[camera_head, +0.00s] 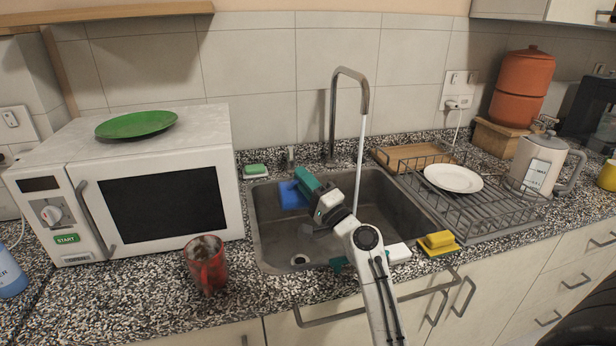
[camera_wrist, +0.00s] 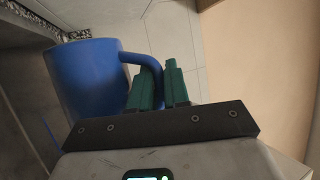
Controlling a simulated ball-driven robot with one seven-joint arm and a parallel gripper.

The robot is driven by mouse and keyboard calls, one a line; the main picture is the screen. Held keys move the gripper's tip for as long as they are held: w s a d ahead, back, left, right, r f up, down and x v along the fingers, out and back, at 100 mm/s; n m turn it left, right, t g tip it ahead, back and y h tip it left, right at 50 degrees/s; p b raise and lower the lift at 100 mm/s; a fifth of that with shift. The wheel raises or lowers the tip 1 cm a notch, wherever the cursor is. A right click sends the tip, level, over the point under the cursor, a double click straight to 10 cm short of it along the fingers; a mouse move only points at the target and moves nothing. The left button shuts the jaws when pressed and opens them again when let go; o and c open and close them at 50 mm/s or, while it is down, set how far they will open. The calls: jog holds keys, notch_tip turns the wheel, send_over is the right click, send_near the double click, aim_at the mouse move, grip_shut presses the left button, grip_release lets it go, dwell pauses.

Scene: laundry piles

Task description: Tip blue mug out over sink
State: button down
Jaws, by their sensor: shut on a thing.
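The blue mug (camera_head: 292,195) is in the air over the sink (camera_head: 262,235), toward its left part. In the wrist view the mug (camera_wrist: 85,85) fills the left side, with its handle toward my gripper. My gripper (camera_head: 304,184) is shut on the mug's handle, and its green fingers (camera_wrist: 160,88) sit at the handle in the wrist view. The mug appears tilted in the head view. Its opening and contents cannot be made out. My arm hides part of the sink.
Water runs from the tap (camera_head: 334,115) to the right of the mug. A red mug (camera_head: 207,268) stands on the counter left of the sink, before the microwave (camera_head: 228,180). A dish rack (camera_head: 490,215) with a white plate (camera_head: 453,178) and a yellow sponge (camera_head: 439,240) are on the right.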

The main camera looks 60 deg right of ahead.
jog(key=w+a+f+n+g+y+p, duration=0.1)
jog(key=n+p, duration=0.1)
jog(key=n, duration=0.1)
jog(key=w+a+f+n+g+y+p, duration=0.1)
jog(key=f+n+p, duration=0.1)
jog(key=n, duration=0.1)
jog(key=w+a+f+n+g+y+p, duration=0.1)
jog(key=w+n+y+p, duration=0.1)
jog(key=n, duration=0.1)
jog(key=shift+a+f, duration=0.25)
jog(key=shift+a, duration=0.15)
notch_tip(320, 180, up, 9)
jog(key=n+g+p, duration=0.1)
jog(key=n+p, duration=0.1)
jog(key=p, duration=0.7)
send_over(281, 200)
jog(key=a, duration=0.2)
notch_tip(281, 200, up, 10)
jog(key=f+n+g, duration=0.1)
jog(key=n, duration=0.1)
jog(key=w+a+r+n+g, duration=0.2)
jog(key=w+a+n+g, duration=0.1)
jog(key=w+a, duration=0.3)
jog(key=shift+r+n+p, duration=0.15)
jog(key=shift+n+p, duration=0.15)
